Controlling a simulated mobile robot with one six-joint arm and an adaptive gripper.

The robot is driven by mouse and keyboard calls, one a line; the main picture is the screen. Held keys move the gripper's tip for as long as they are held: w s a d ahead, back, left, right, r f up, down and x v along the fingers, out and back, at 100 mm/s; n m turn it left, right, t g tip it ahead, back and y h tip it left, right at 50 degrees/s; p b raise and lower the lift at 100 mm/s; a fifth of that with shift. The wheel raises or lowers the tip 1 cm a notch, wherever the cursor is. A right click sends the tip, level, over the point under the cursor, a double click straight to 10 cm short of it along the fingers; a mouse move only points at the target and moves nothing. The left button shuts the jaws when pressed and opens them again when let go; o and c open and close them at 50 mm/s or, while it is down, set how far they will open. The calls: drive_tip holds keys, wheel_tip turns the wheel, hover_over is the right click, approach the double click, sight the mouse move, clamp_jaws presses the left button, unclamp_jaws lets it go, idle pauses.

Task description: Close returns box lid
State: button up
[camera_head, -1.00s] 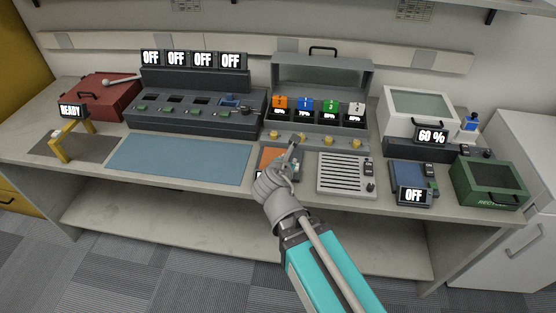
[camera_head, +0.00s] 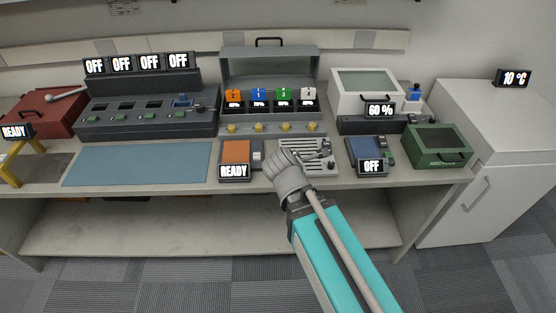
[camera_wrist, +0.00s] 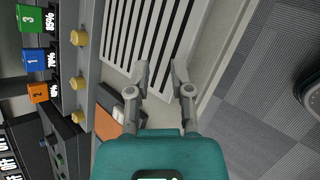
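My gripper (camera_head: 322,150) is over the slatted grey tray on the bench. The wrist view shows its two fingers (camera_wrist: 161,72) apart with nothing between them. A grey box (camera_head: 310,66) behind it has its windowed lid standing up, with a handle on top. It holds several numbered coloured items in a row. It also shows at the left of the wrist view (camera_wrist: 90,75). A small green box (camera_head: 410,157) on the right has a dark window on top and lettering too small to read surely. I cannot tell which one is the returns box.
The slatted tray (camera_head: 291,167) is below my gripper. An orange pad (camera_head: 236,152) with a READY sign is to its left, and a blue unit (camera_head: 364,149) marked OFF to its right. A white windowed box (camera_head: 337,92) stands behind. The blue mat (camera_head: 138,164) is clear.

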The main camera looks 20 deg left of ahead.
drive_tip(key=d+f+m+g, duration=0.1)
drive_tip(key=d+m, duration=0.2)
drive_tip(key=d, duration=0.1)
drive_tip(key=d+f+m+g, duration=0.1)
drive_tip(key=d+m, duration=0.3)
drive_tip(key=d, duration=0.1)
drive_tip(key=d+f+m+g+h, duration=0.1)
drive_tip(key=d+m+g, duration=0.1)
drive_tip(key=d+m, duration=0.2)
drive_tip(key=shift+w+d+f, duration=0.3)
drive_tip(key=shift+d, duration=0.1)
drive_tip(key=s+d+f+m+g+y, duration=0.1)
drive_tip(key=s+d+m+g, duration=0.1)
drive_tip(key=d+m, duration=0.4)
drive_tip(key=s+d+f+m+g+y, duration=0.1)
drive_tip(key=s+d+m+g, duration=0.1)
drive_tip(key=d+m, duration=0.5)
drive_tip(key=shift+s+d+g+y, duration=0.2)
drive_tip(key=shift+g+y, duration=0.1)
drive_tip(key=shift+g, duration=0.2)
drive_tip(key=shift+w+d, duration=0.1)
